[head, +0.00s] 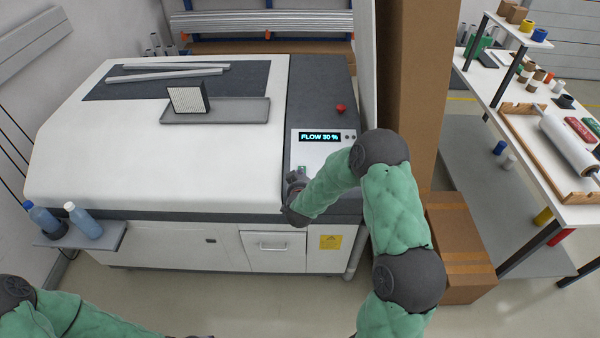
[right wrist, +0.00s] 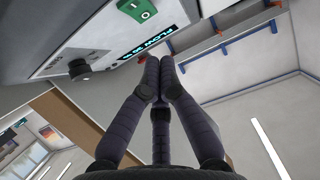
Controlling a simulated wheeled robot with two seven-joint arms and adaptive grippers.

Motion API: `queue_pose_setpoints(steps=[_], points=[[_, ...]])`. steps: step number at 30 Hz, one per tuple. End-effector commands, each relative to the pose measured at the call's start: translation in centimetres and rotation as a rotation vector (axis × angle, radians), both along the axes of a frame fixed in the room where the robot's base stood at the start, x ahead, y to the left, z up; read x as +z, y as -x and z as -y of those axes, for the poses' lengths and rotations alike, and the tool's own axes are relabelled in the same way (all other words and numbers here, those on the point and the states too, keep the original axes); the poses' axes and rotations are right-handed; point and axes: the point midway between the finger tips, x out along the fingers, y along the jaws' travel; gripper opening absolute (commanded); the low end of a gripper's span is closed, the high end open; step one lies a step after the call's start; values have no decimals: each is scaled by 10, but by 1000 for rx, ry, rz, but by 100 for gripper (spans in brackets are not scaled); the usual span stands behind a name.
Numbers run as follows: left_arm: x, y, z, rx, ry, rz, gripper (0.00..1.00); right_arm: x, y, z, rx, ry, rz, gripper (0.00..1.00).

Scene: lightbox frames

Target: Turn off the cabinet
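The cabinet (head: 80,165) is a large white machine with a dark top strip and a control panel at its front right. The panel's lit display (head: 319,137) reads "FLOW 30 %"; it also shows in the right wrist view (right wrist: 150,43). A green rocker switch (right wrist: 137,9) and a black knob (right wrist: 79,68) are on the panel in the right wrist view. My right gripper (head: 297,178) is over the panel's lower left part, partly covering it. In the right wrist view its fingertips (right wrist: 153,78) are together and empty, apart from the switch. My left gripper is barely visible at the bottom edge.
A red button (head: 341,108) sits on the dark strip behind the display. A grey tray (head: 240,111) with a ribbed block lies on the cabinet. Blue bottles (head: 84,221) stand on a side shelf. Cardboard boxes (head: 460,245) and a white workbench (head: 565,210) stand to the right.

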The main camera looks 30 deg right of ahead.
Motion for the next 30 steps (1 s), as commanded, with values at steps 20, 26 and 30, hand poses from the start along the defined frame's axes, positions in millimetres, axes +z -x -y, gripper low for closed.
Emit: queue_pose_setpoints(steps=[20, 26, 30], points=[[3, 0, 0, 0, 0, 0, 40, 22, 50, -30, -1, 0, 1, 0], [2, 0, 0, 0, 0, 0, 40, 22, 50, -31, -1, 1, 2, 0], [-5, 0, 0, 0, 0, 0, 40, 24, 50, -38, -18, 6, 14, 0]])
